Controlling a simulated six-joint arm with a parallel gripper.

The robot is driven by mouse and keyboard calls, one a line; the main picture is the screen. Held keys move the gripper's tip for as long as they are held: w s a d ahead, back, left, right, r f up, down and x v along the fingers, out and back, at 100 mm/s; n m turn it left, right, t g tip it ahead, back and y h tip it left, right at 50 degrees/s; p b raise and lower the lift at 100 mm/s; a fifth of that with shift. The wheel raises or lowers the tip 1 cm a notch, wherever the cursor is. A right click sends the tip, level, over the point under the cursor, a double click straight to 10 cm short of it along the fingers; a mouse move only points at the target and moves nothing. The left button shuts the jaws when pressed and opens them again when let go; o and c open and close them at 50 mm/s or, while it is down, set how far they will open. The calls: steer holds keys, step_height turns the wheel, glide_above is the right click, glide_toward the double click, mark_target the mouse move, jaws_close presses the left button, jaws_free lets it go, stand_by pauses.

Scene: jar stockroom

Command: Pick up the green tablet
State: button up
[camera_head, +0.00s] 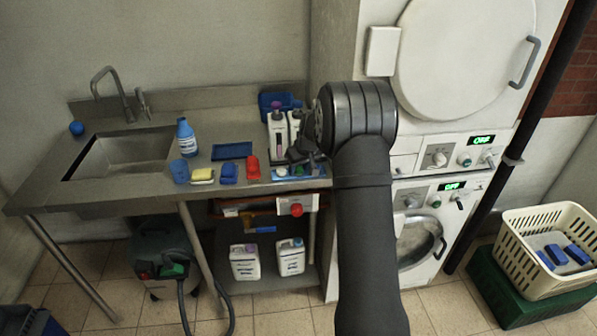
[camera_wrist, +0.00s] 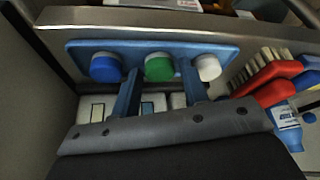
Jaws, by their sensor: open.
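The green tablet (camera_wrist: 158,67) is a round green disc, the middle one in a row on a light blue tray (camera_wrist: 218,50) in the wrist view. A blue tablet (camera_wrist: 106,67) is left of it and a white tablet (camera_wrist: 207,67) right of it. My gripper (camera_wrist: 160,88) is open, its two blue fingers apart, pointing at the tray with the green tablet between their tips in the picture. I cannot tell whether they touch it. In the head view my gripper (camera_head: 305,157) is over the tray (camera_head: 318,172) at the counter's front edge, partly covering the tablets.
A red brush (camera_wrist: 268,85) and a blue brush lie beside the tray. White jugs (camera_head: 277,134) and a blue bin (camera_head: 270,101) stand behind my gripper. The sink (camera_head: 120,156) is at the left. The washer stack (camera_head: 435,190) stands close on the right.

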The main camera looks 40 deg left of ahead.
steer(key=c, duration=0.7)
steer(key=shift+c, duration=0.2)
